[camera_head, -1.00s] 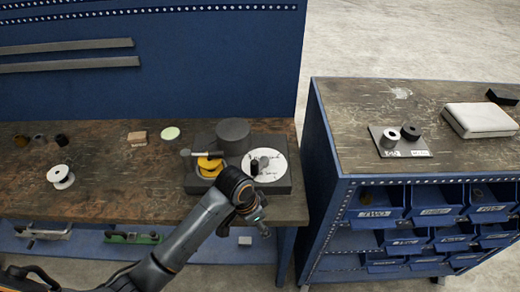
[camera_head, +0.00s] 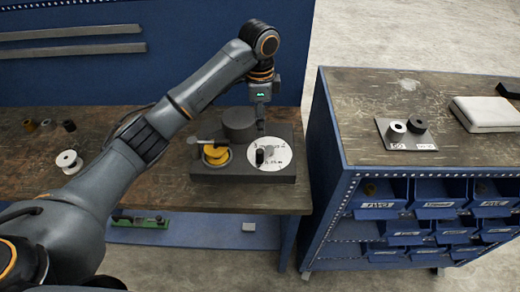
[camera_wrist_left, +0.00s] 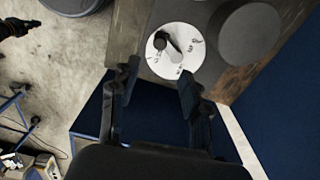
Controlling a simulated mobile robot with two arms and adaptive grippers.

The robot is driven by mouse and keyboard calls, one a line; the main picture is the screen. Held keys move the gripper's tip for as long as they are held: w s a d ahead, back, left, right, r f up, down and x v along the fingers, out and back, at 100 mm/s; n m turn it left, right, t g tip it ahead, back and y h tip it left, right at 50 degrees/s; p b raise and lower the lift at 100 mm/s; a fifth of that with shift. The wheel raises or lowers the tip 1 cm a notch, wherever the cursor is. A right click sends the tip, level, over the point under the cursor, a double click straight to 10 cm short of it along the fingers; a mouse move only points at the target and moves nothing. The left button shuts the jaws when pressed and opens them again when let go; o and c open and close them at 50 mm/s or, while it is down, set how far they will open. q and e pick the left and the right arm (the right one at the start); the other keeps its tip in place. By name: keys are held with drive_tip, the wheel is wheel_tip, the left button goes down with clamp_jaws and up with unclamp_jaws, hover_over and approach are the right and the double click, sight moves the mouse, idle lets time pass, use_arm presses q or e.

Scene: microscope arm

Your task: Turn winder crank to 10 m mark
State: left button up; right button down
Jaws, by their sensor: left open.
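The winder has a dark base (camera_head: 225,176) at the right end of the wooden bench. It carries a yellow spool (camera_head: 216,154), a grey drum (camera_head: 239,122) and a round white dial (camera_head: 279,160) with handwritten marks too small to read. The dark crank (camera_head: 261,157) stands on the dial, left of its centre; in the wrist view the crank (camera_wrist_left: 161,41) lies across the dial (camera_wrist_left: 184,62). My left gripper (camera_head: 261,125) points down above the dial and is open and empty. In the wrist view its fingers (camera_wrist_left: 155,82) are apart and clear of the crank. My right gripper is out of view.
A white spool (camera_head: 68,161) and small dark pieces stand on the bench at left. A blue cabinet (camera_head: 333,165) stands at right across a gap, with a plate (camera_head: 407,136) and white box (camera_head: 488,114) on top. My left arm hides the bench's middle.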

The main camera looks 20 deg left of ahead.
sight(259, 151)
use_arm(q)
wheel_tip(259, 151, down, 12)
drive_tip(key=p, duration=0.3)
drive_tip(key=shift+f, duration=0.75)
clamp_jaws()
